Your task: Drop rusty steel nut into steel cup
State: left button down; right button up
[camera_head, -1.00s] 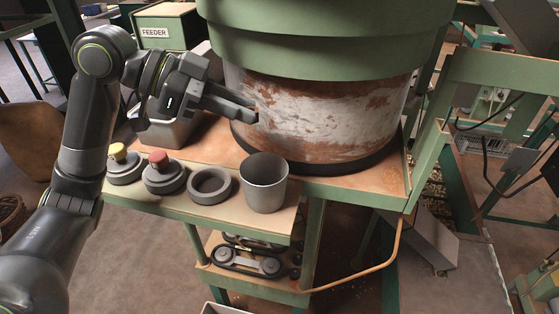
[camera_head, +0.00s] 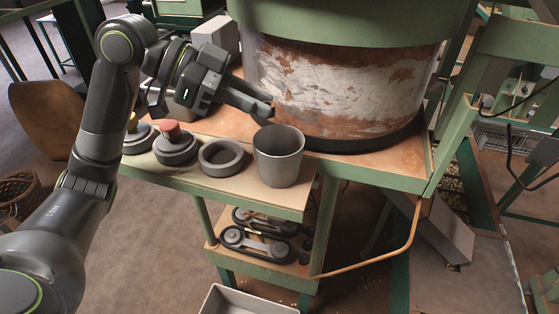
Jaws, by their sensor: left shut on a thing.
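The steel cup (camera_head: 279,160) stands upright on the near edge of the green-framed bench, a plain grey tapered cup with its mouth up. My left gripper (camera_head: 265,108) is just behind and above the cup's rim, at its back left, in front of the rusty drum. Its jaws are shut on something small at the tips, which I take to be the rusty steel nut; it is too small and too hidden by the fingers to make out. Whether the gripper is over the cup's mouth I cannot tell. My right gripper is not in view.
A large rusty drum (camera_head: 350,95) under a green bowl stands close behind the cup. Left of the cup on the bench (camera_head: 235,190) are a grey ring (camera_head: 222,158) and a red-topped button (camera_head: 172,140). A pale tray (camera_head: 245,302) lies below.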

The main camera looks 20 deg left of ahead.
pick_arm(q)
jog(key=c, duration=1.2)
grip_release()
jog(key=shift+c, duration=0.2)
jog(key=b+v, duration=0.6)
jog(key=v, duration=1.1)
jog(key=shift+a+b, duration=0.25)
jog(key=shift+b, duration=0.05)
